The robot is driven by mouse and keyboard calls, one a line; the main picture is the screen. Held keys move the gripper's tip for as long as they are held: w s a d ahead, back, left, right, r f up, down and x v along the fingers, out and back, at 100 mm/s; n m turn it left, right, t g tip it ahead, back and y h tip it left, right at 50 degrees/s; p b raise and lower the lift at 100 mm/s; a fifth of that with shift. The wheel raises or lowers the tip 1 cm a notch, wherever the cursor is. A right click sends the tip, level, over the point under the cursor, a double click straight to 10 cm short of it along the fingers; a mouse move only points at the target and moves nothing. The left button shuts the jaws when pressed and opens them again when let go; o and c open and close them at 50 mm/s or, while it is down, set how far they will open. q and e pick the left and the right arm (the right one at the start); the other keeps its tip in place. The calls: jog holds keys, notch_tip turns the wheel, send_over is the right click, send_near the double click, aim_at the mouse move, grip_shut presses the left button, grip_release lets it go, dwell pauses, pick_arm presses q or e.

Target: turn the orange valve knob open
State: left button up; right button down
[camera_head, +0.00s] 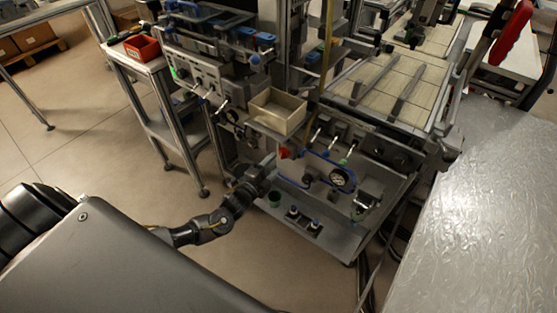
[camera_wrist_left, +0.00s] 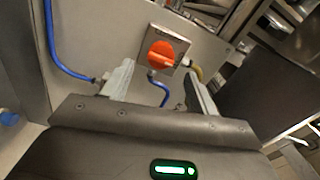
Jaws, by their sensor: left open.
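The orange valve knob (camera_wrist_left: 162,55) sits on a square metal plate in the upper middle of the left wrist view. Its raised grip lies roughly crosswise in that view. In the head view the knob (camera_head: 284,153) is a small red-orange spot on the machine's front, below the beige bin. My left gripper (camera_head: 268,165) reaches toward it from the left. In the left wrist view its two fingers (camera_wrist_left: 160,82) are apart and empty, one on each side below the knob. The knob appears beyond the fingertips; I cannot tell the exact gap. My right gripper is not visible.
A beige bin (camera_head: 278,110) stands above the knob. Blue hoses (camera_wrist_left: 64,55) run beside and below the knob plate. A gauge (camera_head: 342,178) and several small levers are to its right. A metal table (camera_head: 490,220) fills the right side. Open floor lies at left.

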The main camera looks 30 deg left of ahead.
pick_arm(q)
jog(key=s, duration=0.6)
jog(key=shift+s+a, duration=0.15)
jog(key=shift+a, duration=0.25)
jog(key=s+a+f+n+g+y, duration=0.1)
jog(key=s+a+f+n+g, duration=0.15)
jog(key=f, duration=0.55)
jog(key=s+a+f+n+g+y, duration=0.1)
jog(key=s+a+f+n+g, duration=0.2)
jog(key=f, duration=0.5)
jog(key=s+a+f+n+g+y, duration=0.2)
jog(key=s+f+n+g, duration=0.25)
jog(key=s+f, duration=0.75)
jog(key=s+d+f+n+g, duration=0.1)
jog(key=s+d+f+g, duration=0.1)
jog(key=s, duration=0.6)
jog(key=s+d+f+n+g, duration=0.2)
jog(key=s+d+f, duration=0.3)
jog(key=s, duration=0.4)
jog(key=s+d+f+n+g+h, duration=0.1)
jog(key=s+d+f+n+g, duration=0.1)
jog(key=s+f, duration=0.3)
jog(key=s+d, duration=0.1)
jog(key=s, duration=0.3)
jog(key=shift+s+d+f+g, duration=0.15)
jog(key=shift+d+f+g, duration=0.1)
jog(key=shift+g, duration=0.15)
